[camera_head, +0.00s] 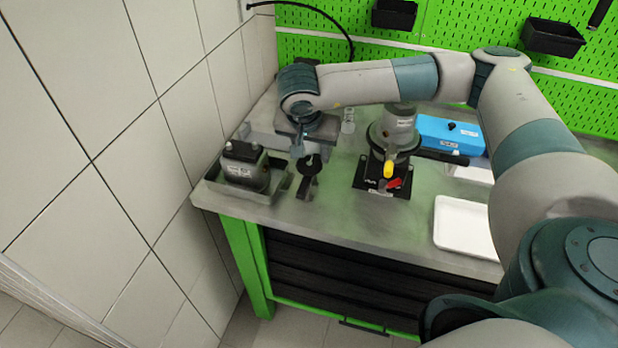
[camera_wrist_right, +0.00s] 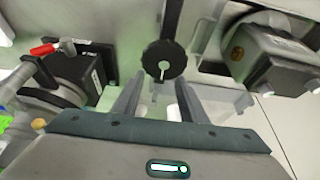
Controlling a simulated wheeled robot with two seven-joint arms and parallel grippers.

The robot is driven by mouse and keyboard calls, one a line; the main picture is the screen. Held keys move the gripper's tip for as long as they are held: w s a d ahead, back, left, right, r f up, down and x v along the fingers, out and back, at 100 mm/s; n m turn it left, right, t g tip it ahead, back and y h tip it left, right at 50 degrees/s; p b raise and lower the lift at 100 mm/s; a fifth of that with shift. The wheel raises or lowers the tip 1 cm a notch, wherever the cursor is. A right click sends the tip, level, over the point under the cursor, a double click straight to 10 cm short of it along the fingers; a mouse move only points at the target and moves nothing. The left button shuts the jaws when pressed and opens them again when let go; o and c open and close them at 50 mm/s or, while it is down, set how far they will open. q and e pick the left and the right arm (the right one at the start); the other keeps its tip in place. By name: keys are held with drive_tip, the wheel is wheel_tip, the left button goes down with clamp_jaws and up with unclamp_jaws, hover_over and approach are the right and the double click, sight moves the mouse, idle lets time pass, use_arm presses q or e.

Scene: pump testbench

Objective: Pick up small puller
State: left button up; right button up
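The small puller looks to be the black tool with a round knob (camera_head: 308,165) on the bench, right of the grey pump part. In the right wrist view the round black knob (camera_wrist_right: 164,62) lies just beyond my fingertips, with its narrow body running up out of the picture. My right gripper (camera_head: 299,150) hangs beside the knob on its far side in the head view. In the right wrist view the right gripper (camera_wrist_right: 157,92) has its two fingers apart, with nothing held between them. My left gripper is not in view.
A grey motor-like block (camera_head: 245,167) sits in a tray at the bench's left corner. A pump with a yellow knob (camera_head: 388,168) and red lever stands to the right. A blue box (camera_head: 450,134) and a white tray (camera_head: 462,226) lie further right. A tiled wall (camera_head: 130,120) borders the left.

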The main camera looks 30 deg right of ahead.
drive_tip(key=shift+w+d+f, duration=0.15)
drive_tip(key=shift+f, duration=0.35)
drive_tip(key=shift+p+x, duration=0.85)
drive_tip(key=shift+x, duration=1.55)
drive_tip(key=shift+c, duration=0.3)
clamp_jaws()
